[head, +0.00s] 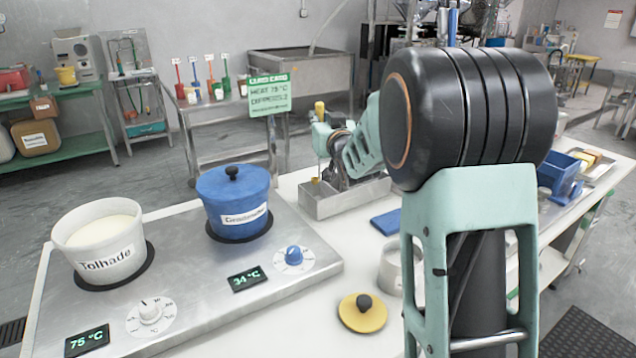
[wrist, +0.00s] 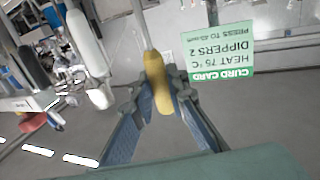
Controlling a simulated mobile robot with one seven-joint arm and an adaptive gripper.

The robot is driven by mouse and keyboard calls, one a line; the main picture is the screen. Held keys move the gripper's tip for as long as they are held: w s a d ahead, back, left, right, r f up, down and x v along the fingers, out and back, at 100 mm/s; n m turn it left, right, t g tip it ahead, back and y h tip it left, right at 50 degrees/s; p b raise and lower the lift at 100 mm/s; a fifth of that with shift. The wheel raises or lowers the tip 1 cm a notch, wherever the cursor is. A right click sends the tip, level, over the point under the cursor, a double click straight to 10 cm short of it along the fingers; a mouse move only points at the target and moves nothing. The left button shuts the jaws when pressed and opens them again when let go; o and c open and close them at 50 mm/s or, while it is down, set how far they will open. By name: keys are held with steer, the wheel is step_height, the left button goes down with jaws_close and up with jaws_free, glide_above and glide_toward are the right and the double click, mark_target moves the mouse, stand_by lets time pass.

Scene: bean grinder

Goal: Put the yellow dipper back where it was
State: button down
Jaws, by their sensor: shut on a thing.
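The yellow dipper's handle (wrist: 156,82) stands between the two fingers of my gripper (wrist: 158,98) in the wrist view, and the fingers are shut on it. A thin rod runs from the handle towards the top of that picture. In the head view, the yellow handle (head: 319,109) shows upright at my gripper (head: 321,137), above a metal tray (head: 345,202) on the white counter. A small yellow bit shows lower down, near the tray. The dipper's far end is not clear.
A white pot (head: 100,252) and a blue lidded pot (head: 235,200) stand on the steel heater at left. A yellow lid (head: 362,313) lies on the counter in front.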

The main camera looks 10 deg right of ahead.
step_height(320, 180, down, 8)
steer(key=b, duration=0.1)
steer(key=shift+r, duration=0.1)
steer(key=c, duration=1.9)
jaws_free()
steer(key=s, duration=1.2)
steer(key=shift+d, duration=0.45)
steer(key=shift+d, duration=0.1)
